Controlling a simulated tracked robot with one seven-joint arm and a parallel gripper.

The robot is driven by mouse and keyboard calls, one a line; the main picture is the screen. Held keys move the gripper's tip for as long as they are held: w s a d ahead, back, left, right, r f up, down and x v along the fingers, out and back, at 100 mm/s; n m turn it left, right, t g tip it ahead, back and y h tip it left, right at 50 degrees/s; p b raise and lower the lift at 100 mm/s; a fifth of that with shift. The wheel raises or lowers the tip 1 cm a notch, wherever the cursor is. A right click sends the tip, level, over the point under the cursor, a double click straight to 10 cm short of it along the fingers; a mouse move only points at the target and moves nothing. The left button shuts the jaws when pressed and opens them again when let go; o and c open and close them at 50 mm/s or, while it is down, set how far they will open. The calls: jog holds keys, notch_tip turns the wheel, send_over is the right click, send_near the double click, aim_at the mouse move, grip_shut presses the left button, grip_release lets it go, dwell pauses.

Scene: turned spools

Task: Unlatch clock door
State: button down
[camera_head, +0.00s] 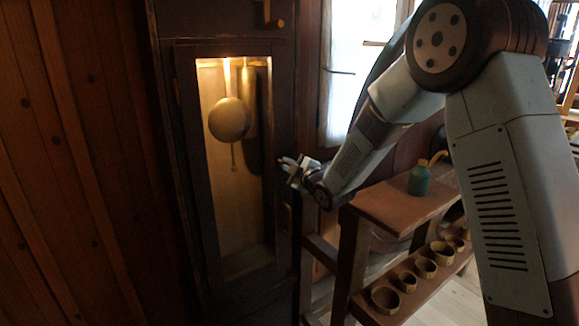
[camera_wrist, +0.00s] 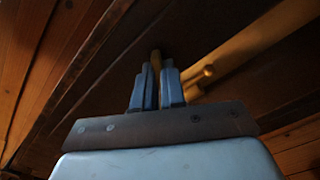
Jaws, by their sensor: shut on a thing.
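The clock is a tall dark wood case with a glazed door (camera_head: 187,150) in the head view. Behind the pane, a round pendulum bob (camera_head: 229,119) hangs in a lit interior, and the door sits closed in its frame. My gripper (camera_head: 284,163) is at the right edge of the door, around mid-height. In the wrist view, the two blue fingers of my gripper (camera_wrist: 156,75) are shut on a small brass-coloured latch piece (camera_wrist: 155,55). Only its end shows between the fingertips. In the head view the fingers hide it.
A bright window (camera_head: 352,80) is behind. A plank wall (camera_head: 80,170) stands left of the clock.

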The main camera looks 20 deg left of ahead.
jog(key=m, duration=1.1)
jog(key=shift+s+f, duration=0.1)
jog(key=shift+f, duration=0.15)
jog(key=shift+m, duration=0.4)
jog(key=c, duration=1.2)
grip_release()
jog(key=shift+r, duration=0.1)
jog(key=shift+d, duration=0.1)
jog(key=v, duration=1.3)
jog(key=shift+s+d, duration=0.15)
jog(key=shift+d, duration=0.1)
